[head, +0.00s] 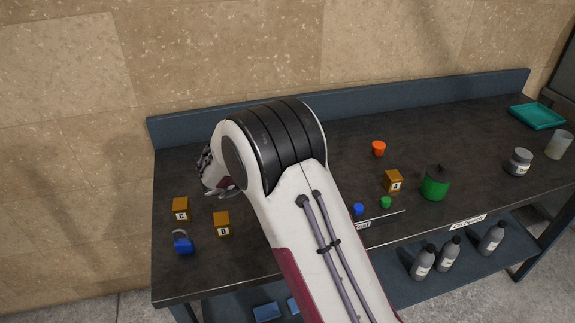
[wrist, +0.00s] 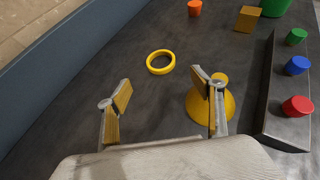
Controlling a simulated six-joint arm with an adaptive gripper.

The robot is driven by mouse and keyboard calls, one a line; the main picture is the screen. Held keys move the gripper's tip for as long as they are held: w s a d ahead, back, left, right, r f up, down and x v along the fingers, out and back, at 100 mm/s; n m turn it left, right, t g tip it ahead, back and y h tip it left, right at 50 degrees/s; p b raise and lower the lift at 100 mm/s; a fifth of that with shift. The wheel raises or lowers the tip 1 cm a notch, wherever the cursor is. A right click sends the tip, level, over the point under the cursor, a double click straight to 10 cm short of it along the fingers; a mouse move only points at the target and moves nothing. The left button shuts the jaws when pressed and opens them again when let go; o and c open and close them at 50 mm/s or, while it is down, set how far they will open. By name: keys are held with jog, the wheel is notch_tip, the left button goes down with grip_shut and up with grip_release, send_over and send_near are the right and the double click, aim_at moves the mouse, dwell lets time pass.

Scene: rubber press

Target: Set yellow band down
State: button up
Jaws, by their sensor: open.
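A yellow band (wrist: 161,62) lies flat on the dark bench top (wrist: 100,85) in the wrist view. It is apart from my gripper, a little beyond the fingertips. My gripper (wrist: 160,90) is open and empty, its two fingers spread wide. A yellow cone-shaped piece with a knob (wrist: 229,103) stands beside and partly behind the right finger; I cannot tell whether they touch. In the head view my arm hides the band, the yellow piece and the gripper's fingertips.
A dark rack (wrist: 270,105) bears red, blue and green pieces at the right. An orange cup (head: 378,148), a lettered block (head: 394,181) and a green pot (head: 435,183) stand right of my arm. A blue padlock-like weight (head: 183,243) and two lettered blocks stand left.

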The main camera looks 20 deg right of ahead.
dwell(0.4)
jog(key=shift+w+r, duration=0.2)
jog(key=shift+r, duration=0.2)
jog(key=w+a+r+n+t+y, duration=0.1)
jog(key=a+r+n+t+y, duration=0.15)
jog(key=r+n, duration=0.4)
jog(key=w+a+r+n+t+y, duration=0.1)
jog(key=a+r+n+t+y, duration=0.15)
jog(key=r+n, duration=0.35)
jog(key=s+a+r+n+y, duration=0.6)
jog(key=s+r+n, duration=0.4)
jog(key=n, duration=0.3)
jog(key=s+f+n+g+y, duration=0.2)
jog(key=s+n+g, duration=0.1)
jog(key=s+n, duration=1.15)
jog(key=s+d+f+n+g+h, duration=0.1)
jog(key=s+d+f+n, duration=0.1)
jog(key=s, duration=0.4)
jog(key=s+d+f+n+g+h, duration=0.1)
jog(key=s+d+f+n, duration=0.1)
jog(key=s, duration=0.5)
jog(key=s+d+f+n+g+h, duration=0.1)
jog(key=s+d+f+n, duration=0.1)
jog(key=s, duration=0.5)
jog(key=shift+s+d+f+n, duration=0.3)
jog(key=shift+d+n, duration=0.2)
jog(key=shift+d, duration=0.1)
